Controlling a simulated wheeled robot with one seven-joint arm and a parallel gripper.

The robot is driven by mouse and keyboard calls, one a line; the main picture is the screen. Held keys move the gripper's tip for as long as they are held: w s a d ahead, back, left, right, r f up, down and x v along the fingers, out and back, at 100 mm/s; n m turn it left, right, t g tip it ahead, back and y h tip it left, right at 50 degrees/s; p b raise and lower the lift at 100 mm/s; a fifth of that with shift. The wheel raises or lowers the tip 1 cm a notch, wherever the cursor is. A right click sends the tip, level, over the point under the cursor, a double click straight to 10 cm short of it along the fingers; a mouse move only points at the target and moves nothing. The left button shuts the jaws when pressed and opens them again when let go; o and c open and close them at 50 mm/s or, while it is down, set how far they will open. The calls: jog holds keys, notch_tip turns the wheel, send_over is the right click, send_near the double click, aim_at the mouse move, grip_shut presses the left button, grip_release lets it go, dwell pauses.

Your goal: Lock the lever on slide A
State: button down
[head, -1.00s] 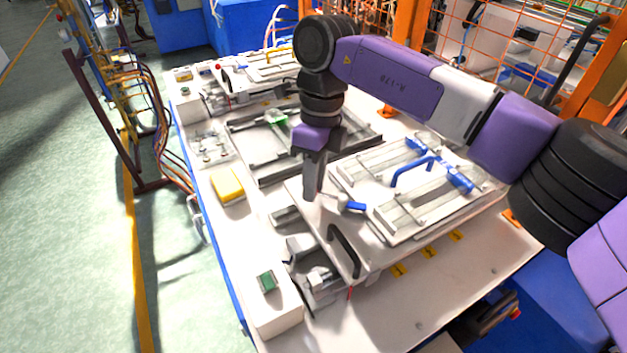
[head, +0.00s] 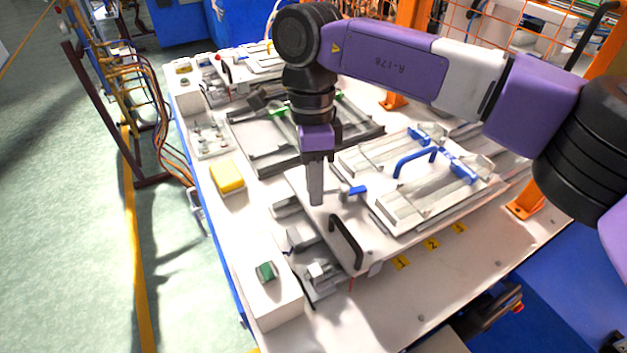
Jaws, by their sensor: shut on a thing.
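A slide plate (head: 320,222) with a black handle (head: 346,242) lies at the front of the bench in the head view; I read no letter A on it. A small lever with a blue end (head: 356,190) sits on this plate, left of the clear fixture. My gripper (head: 316,198) points straight down at the lever's left, over the plate. Its fingers look shut, apparently on the lever. The contact point is hidden, and only the blue end shows to their right.
A clear fixture (head: 408,205) with a blue arched handle (head: 414,162) stands close to my gripper's right. Behind is a second slide with green parts (head: 278,112). A yellow block (head: 227,177) and a green-button box (head: 266,272) line the left edge.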

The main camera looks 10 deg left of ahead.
jog(key=shift+s+d+n, duration=0.15)
jog(key=shift+s+n, duration=0.25)
jog(key=shift+n, duration=0.5)
jog(key=c, duration=1.3)
grip_release()
jog(key=shift+w+a+r+b, duration=0.1)
jog(key=shift+w+r+b, duration=0.15)
jog(key=shift+r, duration=1.05)
jog(key=shift+w+a+r+b, duration=0.1)
jog(key=shift+w+r+b, duration=0.15)
jog(key=shift+r, duration=1)
jog(key=shift+w+a+r+b, duration=0.15)
jog(key=shift+r+b, duration=0.2)
jog(key=shift+r, duration=0.95)
